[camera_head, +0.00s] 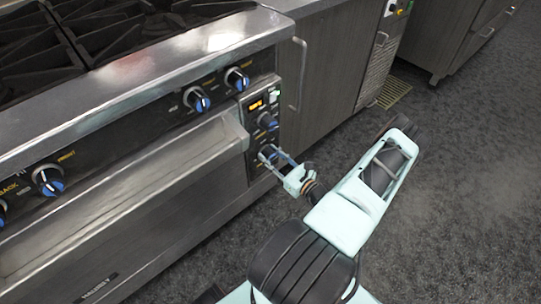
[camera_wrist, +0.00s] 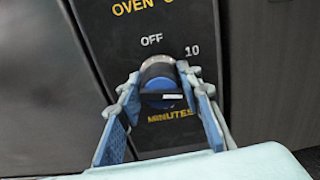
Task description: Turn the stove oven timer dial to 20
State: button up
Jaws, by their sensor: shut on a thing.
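The timer dial (camera_wrist: 161,83) is a dark round knob with a blue front on a black panel (camera_wrist: 150,22) of the stove. In the wrist view, OFF is printed above it, 10 at its upper right and MINUTES below it. A short white mark shows low on the knob's front; the number it points to is not clear. My gripper (camera_wrist: 162,78) is shut on the dial, one finger on each side. In the head view, my gripper (camera_head: 275,158) is at the lowest knob of the control panel, hiding most of it.
Burner knobs (camera_head: 196,99) line the stove front. The oven door's handle (camera_head: 120,180) runs close on the left. A cabinet (camera_head: 335,60) stands to the right. The carpet (camera_head: 470,200) is clear.

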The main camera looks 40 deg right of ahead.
jog(key=shift+c, duration=0.7)
jog(key=shift+m, duration=1.8)
jog(key=o, duration=1.2)
jog(key=shift+c, duration=0.2)
jog(key=shift+s, duration=0.1)
jog(key=s+d, duration=0.1)
jog(key=s, duration=1)
jog(key=shift+s, duration=0.4)
